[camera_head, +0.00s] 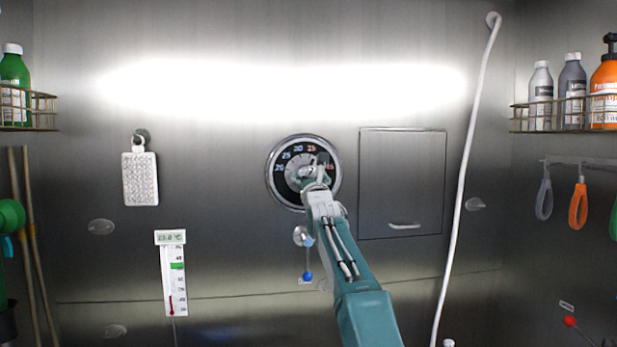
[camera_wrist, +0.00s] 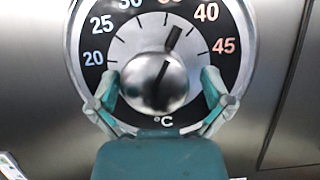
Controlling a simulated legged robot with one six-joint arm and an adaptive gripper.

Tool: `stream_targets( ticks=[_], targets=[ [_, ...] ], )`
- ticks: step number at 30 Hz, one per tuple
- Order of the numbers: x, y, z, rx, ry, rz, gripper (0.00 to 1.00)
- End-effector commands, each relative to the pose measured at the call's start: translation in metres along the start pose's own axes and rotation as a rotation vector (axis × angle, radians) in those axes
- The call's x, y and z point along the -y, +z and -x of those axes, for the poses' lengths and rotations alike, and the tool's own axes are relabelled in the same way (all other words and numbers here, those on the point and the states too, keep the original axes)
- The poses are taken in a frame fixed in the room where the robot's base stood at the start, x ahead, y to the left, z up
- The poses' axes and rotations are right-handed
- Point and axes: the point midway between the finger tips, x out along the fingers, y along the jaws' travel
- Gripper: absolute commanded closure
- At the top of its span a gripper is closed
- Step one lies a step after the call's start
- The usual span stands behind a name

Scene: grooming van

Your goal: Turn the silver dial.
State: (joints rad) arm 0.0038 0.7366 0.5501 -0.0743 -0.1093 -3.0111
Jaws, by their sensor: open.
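The silver dial (camera_wrist: 153,88) is a round metal knob with a dark pointer line, in the middle of a black temperature scale (camera_wrist: 87,60) marked in °C. In the wrist view its pointer tilts up and right, toward a spot between the top of the scale and 40. My gripper (camera_wrist: 160,84) is open, with one teal-tipped finger on each side of the knob. I cannot tell whether the fingertips touch it. In the head view the scale (camera_head: 285,157) is on the metal wall, and my gripper (camera_head: 316,170) and arm hide most of the knob.
A wall panel with a handle (camera_head: 402,185) is right of the scale. A white hose (camera_head: 468,150) hangs further right. A thermometer (camera_head: 173,275) and a perforated white block (camera_head: 140,178) are on the left. A small blue-tipped lever (camera_head: 308,274) is below the scale, close to my arm.

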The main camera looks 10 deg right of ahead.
Motion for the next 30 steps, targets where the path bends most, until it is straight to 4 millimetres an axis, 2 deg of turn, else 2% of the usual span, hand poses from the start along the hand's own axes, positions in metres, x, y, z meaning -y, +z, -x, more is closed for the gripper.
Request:
stream_targets(
  ticks=[2,3,5,6,7,17,30],
  targets=[
    [-0.0004,-0.0005,-0.0001,0.0,0.0,0.0,0.0],
    [-0.0005,-0.0006,-0.0002,-0.001,0.001,0.0,0.18],
    [-0.0005,-0.0008,-0.0002,-0.001,0.001,0.0,0.45],
    [-0.0005,-0.0009,-0.0002,-0.001,0.001,0.0,0.62],
    [-0.0004,-0.0009,-0.0003,-0.001,0.0,0.0,0.72],
    [-0.0007,-0.0022,-0.0006,-0.002,0.005,0.012,0.72],
    [-0.0011,-0.0028,-0.0006,-0.003,0.04,0.112,0.72]
  ],
)
